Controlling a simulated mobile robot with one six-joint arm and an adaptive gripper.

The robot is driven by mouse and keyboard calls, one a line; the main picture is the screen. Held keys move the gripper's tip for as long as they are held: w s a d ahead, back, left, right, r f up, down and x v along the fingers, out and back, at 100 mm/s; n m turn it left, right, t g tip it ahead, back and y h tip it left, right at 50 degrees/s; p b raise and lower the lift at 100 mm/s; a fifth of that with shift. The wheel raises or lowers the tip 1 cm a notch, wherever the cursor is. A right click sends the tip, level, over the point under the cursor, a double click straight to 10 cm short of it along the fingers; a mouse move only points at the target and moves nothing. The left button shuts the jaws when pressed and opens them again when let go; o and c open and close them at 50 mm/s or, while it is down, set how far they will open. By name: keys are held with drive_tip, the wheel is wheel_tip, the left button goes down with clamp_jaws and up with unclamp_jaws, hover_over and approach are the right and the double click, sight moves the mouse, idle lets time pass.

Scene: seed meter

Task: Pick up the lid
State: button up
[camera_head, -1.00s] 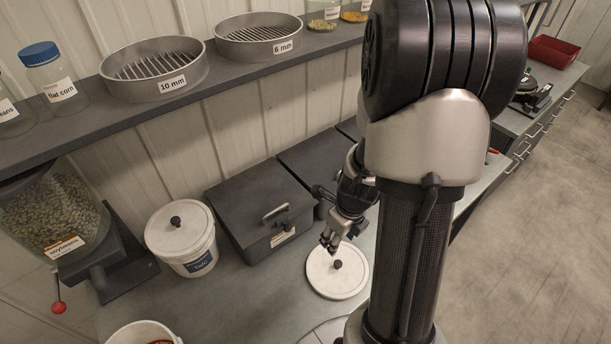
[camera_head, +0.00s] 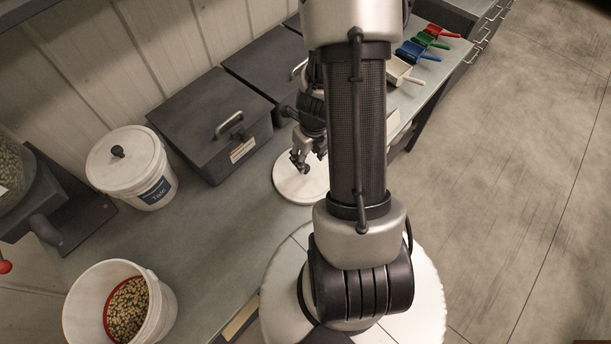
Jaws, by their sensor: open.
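A round white lid (camera_head: 292,184) lies flat on the grey bench, partly hidden behind my arm. Its dark knob is hidden by my gripper and arm in this view. My gripper (camera_head: 301,165) points down just above the lid, over its upper middle part. The gripper is open with nothing visible between its fingers. I cannot tell whether the fingertips touch the knob. An open white bucket (camera_head: 155,305) with beans inside stands at the lower left.
A white bucket with its own knobbed lid (camera_head: 130,170) stands at left, beside a dark lidded box (camera_head: 205,120). Coloured scoops (camera_head: 420,50) lie at the upper right. A seed hopper (camera_head: 15,180) stands at far left. Bench between the buckets and the lid is clear.

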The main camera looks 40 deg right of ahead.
sight(306, 171)
drive_tip(key=shift+w+a+f+b, duration=0.1)
drive_tip(key=shift+w+f+b, duration=0.05)
drive_tip(key=shift+f+b, duration=1.15)
drive_tip(key=shift+w+f+b, duration=0.15)
drive_tip(key=shift+f+b, duration=0.85)
drive_tip(key=shift+f, duration=0.45)
drive_tip(key=shift+r, duration=0.1)
clamp_jaws()
